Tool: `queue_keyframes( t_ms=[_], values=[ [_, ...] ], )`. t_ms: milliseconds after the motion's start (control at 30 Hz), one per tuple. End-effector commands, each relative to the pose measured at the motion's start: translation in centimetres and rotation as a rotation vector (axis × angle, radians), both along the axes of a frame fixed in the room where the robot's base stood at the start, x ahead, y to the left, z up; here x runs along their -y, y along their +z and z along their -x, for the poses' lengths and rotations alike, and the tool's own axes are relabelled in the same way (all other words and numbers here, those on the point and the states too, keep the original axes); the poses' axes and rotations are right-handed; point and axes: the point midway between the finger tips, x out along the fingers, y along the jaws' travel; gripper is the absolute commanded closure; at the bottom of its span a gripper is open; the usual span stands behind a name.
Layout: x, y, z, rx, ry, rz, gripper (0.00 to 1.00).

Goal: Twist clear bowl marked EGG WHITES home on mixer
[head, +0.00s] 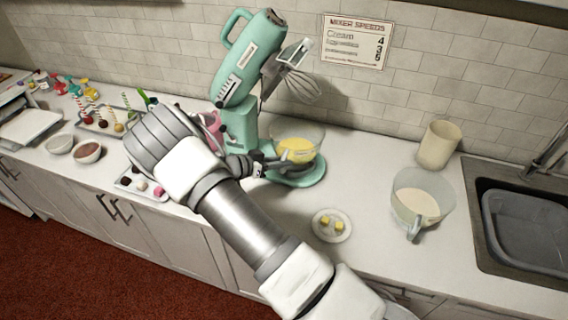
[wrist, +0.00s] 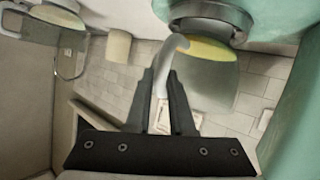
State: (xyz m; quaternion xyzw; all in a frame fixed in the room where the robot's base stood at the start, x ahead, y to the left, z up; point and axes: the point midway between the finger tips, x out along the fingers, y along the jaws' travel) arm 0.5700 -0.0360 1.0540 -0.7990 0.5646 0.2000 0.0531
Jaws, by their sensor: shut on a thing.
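A clear bowl (head: 312,137) with yellow contents sits on the base (head: 308,178) of the mint-green mixer (head: 238,85). The mixer's head is tilted up, with the whisk (head: 303,88) above the bowl. My gripper (head: 262,166) is at the bowl's near left side. In the wrist view, my gripper (wrist: 163,88) is shut on the grey handle (wrist: 166,58) of the bowl (wrist: 212,78). A second clear bowl (head: 423,187), with a handle and cream-coloured contents, stands on the counter at right. No EGG WHITES marking is legible on either bowl. How the bowl seats in the base cannot be told.
A small plate (head: 332,235) with yellow cubes lies in front of the mixer. A beige canister (head: 438,145) and the sink (head: 520,225) are at right. Counter between the plate and second bowl is clear.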

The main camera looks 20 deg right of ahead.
Motion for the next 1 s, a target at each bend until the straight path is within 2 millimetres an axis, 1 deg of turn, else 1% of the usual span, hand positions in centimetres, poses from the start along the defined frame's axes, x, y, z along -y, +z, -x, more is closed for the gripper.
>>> queue_keyframes(
  t_ms=[267,500,767,800,967,1000],
  values=[
    [-0.05,0.06,-0.07,0.003,-0.004,0.000,1.00],
    [-0.57,-0.05,-0.61,0.006,-0.059,-0.001,1.00],
    [-0.70,0.06,-0.58,0.003,-0.071,-0.002,1.00],
    [-0.70,0.05,-0.58,0.003,-0.071,-0.002,0.75],
    [-0.71,0.04,-0.57,0.002,-0.071,-0.001,0.46],
    [-0.72,0.03,-0.57,0.001,-0.071,-0.001,0.44]
  ],
)
